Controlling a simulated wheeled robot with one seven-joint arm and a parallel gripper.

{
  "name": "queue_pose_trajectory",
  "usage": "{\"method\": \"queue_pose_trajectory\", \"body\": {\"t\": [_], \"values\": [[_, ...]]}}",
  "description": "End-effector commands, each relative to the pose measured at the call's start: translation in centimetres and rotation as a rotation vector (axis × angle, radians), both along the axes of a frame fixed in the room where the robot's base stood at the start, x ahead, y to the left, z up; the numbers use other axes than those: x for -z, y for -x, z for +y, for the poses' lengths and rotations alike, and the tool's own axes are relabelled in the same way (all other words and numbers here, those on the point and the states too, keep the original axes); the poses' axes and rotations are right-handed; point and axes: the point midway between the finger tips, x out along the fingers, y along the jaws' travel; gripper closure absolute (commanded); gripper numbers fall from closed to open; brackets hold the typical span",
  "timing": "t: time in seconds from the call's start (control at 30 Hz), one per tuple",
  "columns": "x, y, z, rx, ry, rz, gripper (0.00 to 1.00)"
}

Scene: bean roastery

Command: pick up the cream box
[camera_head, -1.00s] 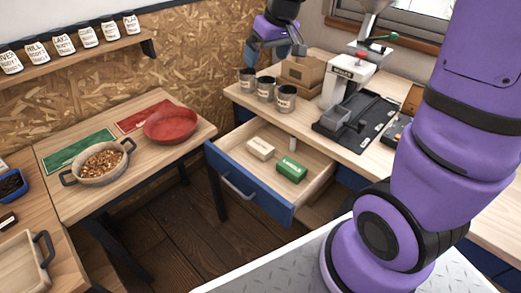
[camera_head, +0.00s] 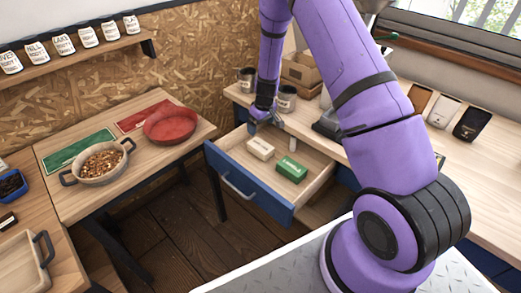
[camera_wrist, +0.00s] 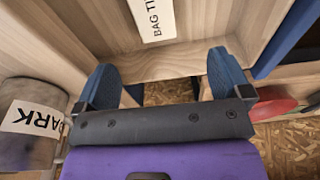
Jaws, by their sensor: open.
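The cream box (camera_head: 261,148) lies in the open drawer, left of a green box (camera_head: 291,168). My gripper (camera_head: 266,123) hangs over the drawer's back left part, just above and behind the cream box in the head view. In the wrist view my gripper (camera_wrist: 167,84) is open, its two blue fingers apart with nothing between them. A pale surface lettered "BAG TI", which looks like the cream box (camera_wrist: 154,18), shows at the top edge, beyond the fingers and partly cut off.
The drawer's pale wooden wall (camera_wrist: 165,63) runs across the wrist view below the fingertips. A labelled mug (camera_wrist: 30,108) stands close at its left. The blue-fronted drawer (camera_head: 240,184) juts out under the counter.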

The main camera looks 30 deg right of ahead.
Motion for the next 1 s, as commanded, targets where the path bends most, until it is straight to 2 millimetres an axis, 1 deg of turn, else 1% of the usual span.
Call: {"method": "queue_pose_trajectory", "body": {"t": [0.03, 0.1, 0.37, 0.5, 0.63, 0.83, 1.0], "values": [[1.4, 0.1, -0.2, -0.005, 0.006, 0.009, 0.04], [2.7, 0.0, -0.4, -0.010, 0.013, 0.014, 0.04], [5.6, -0.1, -0.6, -0.017, 0.019, 0.021, 0.04], [7.7, -0.3, -0.5, -0.016, 0.019, 0.021, 0.04], [9.0, -0.5, -0.4, -0.015, 0.018, 0.020, 0.04], [10.0, -0.6, -0.4, -0.016, 0.019, 0.019, 0.04], [12.3, -0.9, -0.5, -0.015, 0.019, 0.021, 0.04]]}}
